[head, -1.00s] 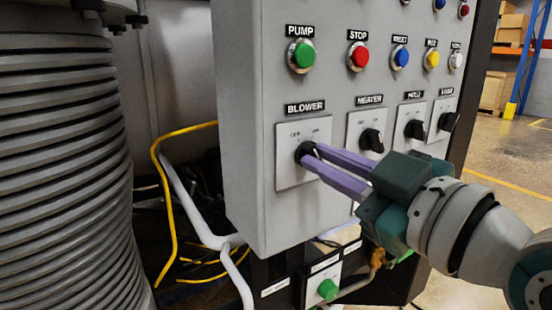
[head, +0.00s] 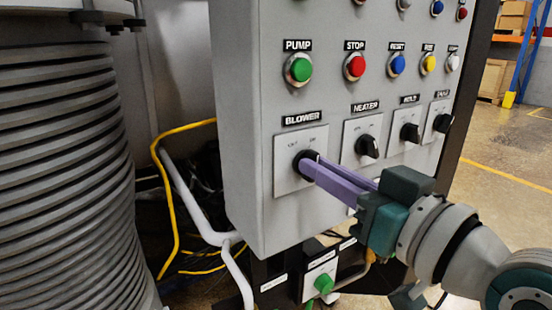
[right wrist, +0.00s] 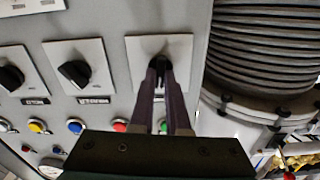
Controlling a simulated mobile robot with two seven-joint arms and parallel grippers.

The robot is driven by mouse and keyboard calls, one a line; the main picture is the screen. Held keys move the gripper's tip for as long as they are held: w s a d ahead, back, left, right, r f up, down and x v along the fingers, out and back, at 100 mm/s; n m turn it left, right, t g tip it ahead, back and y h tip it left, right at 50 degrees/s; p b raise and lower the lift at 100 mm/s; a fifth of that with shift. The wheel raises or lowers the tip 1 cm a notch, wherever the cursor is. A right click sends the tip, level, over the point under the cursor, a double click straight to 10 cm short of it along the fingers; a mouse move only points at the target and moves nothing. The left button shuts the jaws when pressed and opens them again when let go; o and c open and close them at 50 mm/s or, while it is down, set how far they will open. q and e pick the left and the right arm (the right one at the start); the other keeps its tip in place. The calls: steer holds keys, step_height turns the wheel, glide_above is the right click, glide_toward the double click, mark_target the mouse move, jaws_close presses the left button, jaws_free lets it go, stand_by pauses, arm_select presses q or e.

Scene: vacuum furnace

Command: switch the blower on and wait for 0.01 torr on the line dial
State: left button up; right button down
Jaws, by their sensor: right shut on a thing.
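The blower switch (head: 305,163) is a black knob on a pale square plate under the BLOWER label (head: 302,118) on the grey control panel. My right gripper (head: 312,166) is shut on the blower knob, its two purple fingers reaching in from the lower right. In the right wrist view the fingers (right wrist: 160,70) close on the black knob (right wrist: 159,47), and the panel appears upside down. The fingers partly hide the knob, so its exact pointing is hard to tell. The line dial is not in view. My left gripper is not in view.
The heater knob (head: 367,147) and other knobs sit to the right. Above are the green pump button (head: 299,69) and red stop button (head: 355,66). A ribbed grey column (head: 65,170) stands at left; a yellow hose (head: 168,220) hangs between. Open floor lies at right.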

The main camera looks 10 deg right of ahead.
steer(key=shift+m+p, duration=0.4)
steer(key=shift+m, duration=1.9)
steer(key=c, duration=0.9)
jaws_free()
steer(key=shift+d, duration=0.1)
steer(key=v, duration=1)
